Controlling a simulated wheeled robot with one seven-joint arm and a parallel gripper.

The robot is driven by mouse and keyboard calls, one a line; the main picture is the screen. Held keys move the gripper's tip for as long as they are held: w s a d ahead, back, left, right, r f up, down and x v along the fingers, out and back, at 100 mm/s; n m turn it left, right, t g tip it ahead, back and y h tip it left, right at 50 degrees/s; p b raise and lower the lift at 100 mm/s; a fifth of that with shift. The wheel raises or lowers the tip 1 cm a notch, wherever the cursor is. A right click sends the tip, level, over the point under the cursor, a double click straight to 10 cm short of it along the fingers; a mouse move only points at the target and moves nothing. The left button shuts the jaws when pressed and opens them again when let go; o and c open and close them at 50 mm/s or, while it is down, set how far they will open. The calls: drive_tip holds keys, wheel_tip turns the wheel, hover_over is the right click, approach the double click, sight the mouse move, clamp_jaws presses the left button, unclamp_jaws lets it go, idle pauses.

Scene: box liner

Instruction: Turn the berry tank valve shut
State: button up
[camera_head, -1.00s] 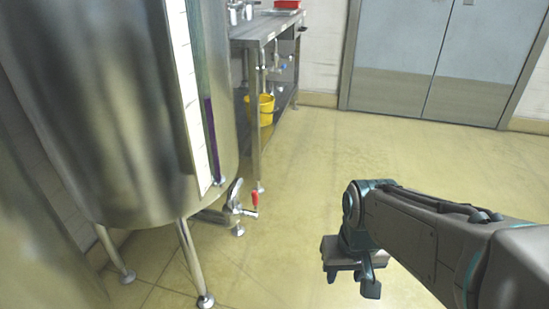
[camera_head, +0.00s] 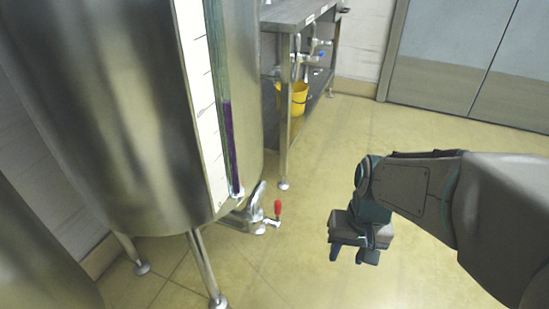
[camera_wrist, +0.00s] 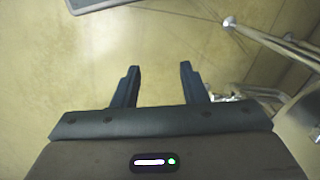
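The steel tank (camera_head: 110,110) stands at the left in the head view, with purple liquid low in its sight tube (camera_head: 230,145). Near its base, a metal outlet valve (camera_head: 257,205) has a silver lever, and a small tap with a red handle (camera_head: 277,208) points up beside it. My gripper (camera_head: 351,256) is to the right of the valve, apart from it, and points down. In the wrist view my gripper (camera_wrist: 159,68) is open, with nothing between the fingers. Metal fittings (camera_wrist: 238,93) show right of the fingers there, partly cut off by the gripper body.
Tank legs (camera_head: 205,265) stand on the floor below the tank. A steel bench (camera_head: 292,14) with a yellow bucket (camera_head: 298,98) on its lower shelf is behind. Grey doors (camera_head: 450,60) are at the back. The floor (camera_head: 330,160) between valve and doors is clear.

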drive_tip(key=w+a+f+m+g+y+p, duration=0.2)
drive_tip(key=w+a+f+m+g+y, duration=0.1)
drive_tip(key=f+m+y, duration=0.25)
drive_tip(key=m+t+y+p, duration=0.5)
drive_tip(key=m+t+y, duration=0.55)
drive_tip(key=m, duration=0.65)
approach(278, 205)
drive_tip(key=shift+m+t+h, duration=0.25)
drive_tip(key=shift+t+h, duration=0.55)
drive_tip(key=shift+t, duration=0.05)
drive_tip(key=shift+f+b+x, duration=0.2)
drive_tip(key=shift+b+x, duration=0.9)
drive_tip(key=shift+x, duration=1.55)
drive_tip(key=shift+f+b+x, duration=0.2)
drive_tip(key=shift+b+x, duration=0.9)
drive_tip(key=shift+x, duration=1.5)
drive_tip(key=shift+s+a, duration=0.1)
drive_tip(key=shift+s, duration=0.1)
clamp_jaws()
